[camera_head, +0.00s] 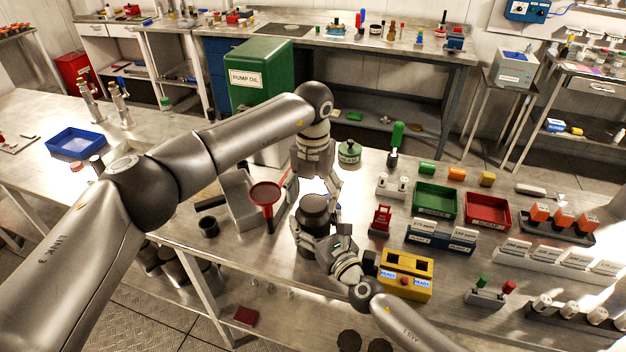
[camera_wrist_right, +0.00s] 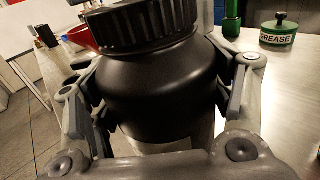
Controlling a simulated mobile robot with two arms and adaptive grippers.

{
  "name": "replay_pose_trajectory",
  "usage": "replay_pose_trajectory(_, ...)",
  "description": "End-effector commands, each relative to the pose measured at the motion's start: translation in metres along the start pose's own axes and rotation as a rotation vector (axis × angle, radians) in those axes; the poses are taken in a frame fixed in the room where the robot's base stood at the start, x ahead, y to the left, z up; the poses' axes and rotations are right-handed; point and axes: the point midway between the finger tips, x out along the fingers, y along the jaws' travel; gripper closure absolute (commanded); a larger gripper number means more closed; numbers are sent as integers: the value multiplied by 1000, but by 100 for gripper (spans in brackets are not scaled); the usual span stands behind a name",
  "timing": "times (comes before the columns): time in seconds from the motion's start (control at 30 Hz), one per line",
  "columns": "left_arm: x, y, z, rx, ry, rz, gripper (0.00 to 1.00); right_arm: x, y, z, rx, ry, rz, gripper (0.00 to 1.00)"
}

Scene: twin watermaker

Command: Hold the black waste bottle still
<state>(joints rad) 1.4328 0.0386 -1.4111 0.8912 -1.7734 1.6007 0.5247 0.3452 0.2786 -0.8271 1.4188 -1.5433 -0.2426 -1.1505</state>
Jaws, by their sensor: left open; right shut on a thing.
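The black waste bottle (camera_head: 314,207) stands upright on the steel bench in the head view, with its wide ribbed black cap on. In the right wrist view the bottle (camera_wrist_right: 155,90) fills the middle, between the two fingers. My right gripper (camera_head: 316,238) is shut around the bottle's body from the near side. My left gripper (camera_head: 322,190) hangs from above, just behind the bottle's cap, with its fingers apart. I cannot tell whether it touches the cap. The bottle's lower part is mostly hidden by the right gripper.
A red funnel (camera_head: 266,197) stands left of the bottle, with a black cup (camera_head: 208,226) further left. A yellow box (camera_head: 405,275), a red device (camera_head: 381,219) and a green grease pot (camera_head: 349,153) stand to the right. Green (camera_head: 434,199) and red (camera_head: 487,210) trays lie beyond.

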Motion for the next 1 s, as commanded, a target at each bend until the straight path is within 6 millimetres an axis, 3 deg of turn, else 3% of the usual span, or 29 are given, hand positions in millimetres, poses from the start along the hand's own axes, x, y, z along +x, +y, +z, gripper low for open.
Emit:
replay_pose_trajectory(0.2, 15, 0, 0, 0, 0, 1, 27, 0, 0, 0, -2, 1, 0, 93)
replay_pose_trajectory(0.47, 16, 0, 0, 1, -1, 1, 27, 0, 0, -1, -2, 1, 0, 93)
replay_pose_trajectory(0.87, 16, 0, 0, 1, -1, 1, 75, 0, 0, 0, -2, 1, 0, 93)
replay_pose_trajectory(1.0, 16, 0, 0, 5, -1, 1, 75, 0, 0, 0, -2, 1, 0, 93)
